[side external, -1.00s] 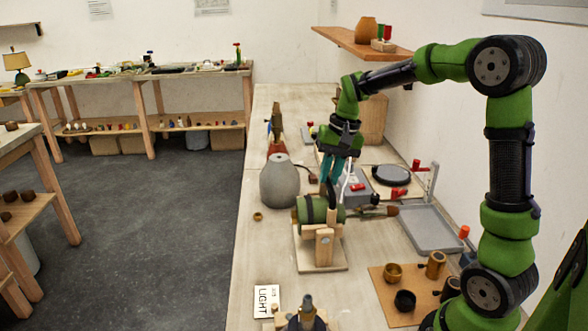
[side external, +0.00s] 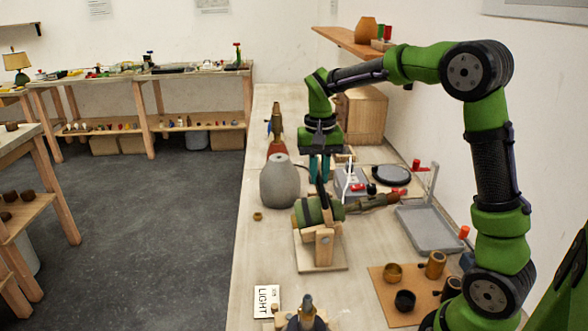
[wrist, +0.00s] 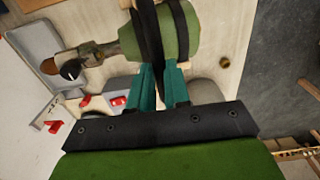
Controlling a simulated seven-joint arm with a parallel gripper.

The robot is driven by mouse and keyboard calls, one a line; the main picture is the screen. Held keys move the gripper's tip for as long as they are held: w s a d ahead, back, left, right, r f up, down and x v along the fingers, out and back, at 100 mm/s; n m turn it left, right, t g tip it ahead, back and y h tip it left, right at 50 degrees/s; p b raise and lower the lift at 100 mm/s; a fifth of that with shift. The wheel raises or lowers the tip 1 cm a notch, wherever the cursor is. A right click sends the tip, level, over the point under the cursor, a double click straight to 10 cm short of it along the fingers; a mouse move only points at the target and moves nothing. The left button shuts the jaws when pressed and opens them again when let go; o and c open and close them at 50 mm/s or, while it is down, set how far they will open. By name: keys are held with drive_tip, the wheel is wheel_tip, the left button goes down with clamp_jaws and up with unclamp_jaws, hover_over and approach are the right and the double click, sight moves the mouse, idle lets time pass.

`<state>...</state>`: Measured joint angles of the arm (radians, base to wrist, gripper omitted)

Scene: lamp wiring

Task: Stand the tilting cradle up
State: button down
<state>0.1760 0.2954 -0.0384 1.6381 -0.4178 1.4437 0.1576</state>
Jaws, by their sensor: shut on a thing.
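The tilting cradle (side external: 318,238) stands on a pale wooden base, its wooden upright at the front. It carries a green lamp body (side external: 309,211) with dark straps, lying mostly on its side. The brownish neck (side external: 372,202) points right and slightly up; the neck (wrist: 100,52) also shows in the wrist view. My gripper (side external: 320,180) is above the cradle, pointing down. Its teal fingers (wrist: 159,92) are closed on a dark bar of the cradle (wrist: 148,45), which rises beside the green body. The fingertips' exact contact is partly hidden.
A grey rounded vase-like body (side external: 279,185) stands close left of the cradle. A grey tray with a post (side external: 430,232) lies to the right. A wooden board (side external: 385,305) with small cups is in front right. A LIGHT card (side external: 266,301) lies at front left.

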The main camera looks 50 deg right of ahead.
sight(295, 204)
drive_tip(key=shift+w+a+f+g+h, duration=0.2)
drive_tip(key=shift+w+a+g+h, duration=0.4)
drive_tip(key=shift+w+a, duration=0.1)
drive_tip(key=shift+w+a+f+g+h, duration=0.15)
drive_tip(key=shift+w+a+g+h, duration=0.45)
drive_tip(key=shift+w+a, duration=0.1)
drive_tip(key=shift+w+a+f+g+h, duration=1)
drive_tip(key=shift+w+a+f, duration=0.65)
drive_tip(key=shift+a+f, duration=0.05)
wheel_tip(295, 204, down, 6)
drive_tip(key=w+a, duration=0.2)
drive_tip(key=shift+a, duration=0.2)
drive_tip(key=shift+f, duration=0.15)
drive_tip(key=c, duration=1.1)
unclamp_jaws()
